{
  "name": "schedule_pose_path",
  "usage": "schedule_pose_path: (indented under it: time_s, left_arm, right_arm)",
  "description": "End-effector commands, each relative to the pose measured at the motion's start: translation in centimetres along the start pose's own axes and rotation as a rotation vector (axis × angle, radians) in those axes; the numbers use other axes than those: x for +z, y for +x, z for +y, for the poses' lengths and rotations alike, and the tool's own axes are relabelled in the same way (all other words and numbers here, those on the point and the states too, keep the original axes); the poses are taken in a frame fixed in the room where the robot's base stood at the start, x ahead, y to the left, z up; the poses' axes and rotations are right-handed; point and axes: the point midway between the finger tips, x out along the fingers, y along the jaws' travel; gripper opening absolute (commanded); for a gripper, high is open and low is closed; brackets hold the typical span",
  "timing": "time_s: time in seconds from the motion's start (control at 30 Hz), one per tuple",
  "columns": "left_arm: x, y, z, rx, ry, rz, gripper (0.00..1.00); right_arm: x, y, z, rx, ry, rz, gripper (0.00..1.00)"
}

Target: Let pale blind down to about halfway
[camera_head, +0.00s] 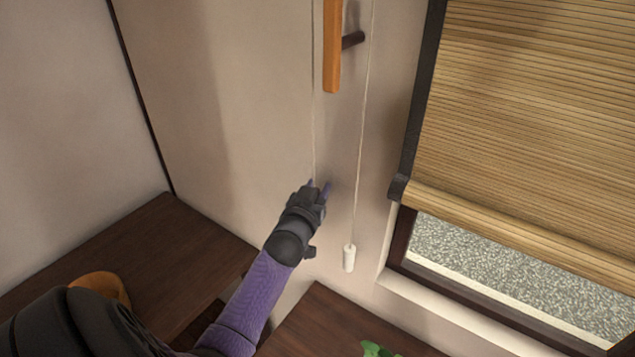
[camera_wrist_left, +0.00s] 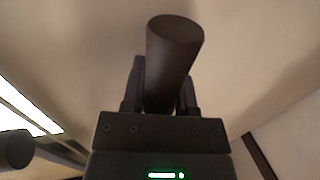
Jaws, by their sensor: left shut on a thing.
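A straw-coloured slatted blind (camera_head: 530,110) hangs over the window on the right in the head view. Its lower edge leaves a strip of glass (camera_head: 500,275) bare. To its left, two thin cords run down the wall. The right cord (camera_head: 363,130) ends in a white pull (camera_head: 349,258) that hangs free. The left cord (camera_head: 314,130) runs down to my left gripper (camera_head: 319,187). In the left wrist view, the fingers are shut on a dark brown cylinder (camera_wrist_left: 172,60), which looks like that cord's pull. My right gripper is out of view.
An orange wooden bar (camera_head: 332,50) with a dark peg (camera_head: 353,40) is on the wall above my gripper. Dark wooden surfaces (camera_head: 150,250) lie below, with a green leafy thing (camera_head: 377,349) at the bottom edge. The wall around the gripper is clear.

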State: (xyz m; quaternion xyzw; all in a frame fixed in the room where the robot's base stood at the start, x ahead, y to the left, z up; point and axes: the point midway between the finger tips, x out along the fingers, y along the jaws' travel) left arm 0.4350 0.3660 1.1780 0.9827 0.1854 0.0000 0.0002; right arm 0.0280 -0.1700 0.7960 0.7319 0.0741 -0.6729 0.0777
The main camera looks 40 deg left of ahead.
Motion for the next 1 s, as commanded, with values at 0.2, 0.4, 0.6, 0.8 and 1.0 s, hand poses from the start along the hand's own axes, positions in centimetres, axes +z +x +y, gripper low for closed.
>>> schedule_pose_path:
  time_s: [0.2,0.4,0.6,0.8,1.0]
  left_arm:
    - [4.4,0.0,0.0,0.0,0.001,-0.002,0.0]
    - [5.6,0.0,0.0,0.0,0.001,0.0,0.0]
    - [5.6,0.0,0.0,0.0,0.001,0.001,0.0]
    - [5.6,0.0,0.0,0.0,0.001,0.001,0.0]
    - [5.6,0.0,0.0,0.0,0.001,0.001,0.72]
  right_arm:
    - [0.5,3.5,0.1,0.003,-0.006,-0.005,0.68]
    - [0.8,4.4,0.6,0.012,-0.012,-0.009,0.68]
    - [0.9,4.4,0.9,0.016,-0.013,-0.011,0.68]
    - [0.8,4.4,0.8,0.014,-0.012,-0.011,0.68]
    - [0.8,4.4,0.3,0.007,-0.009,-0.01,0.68]
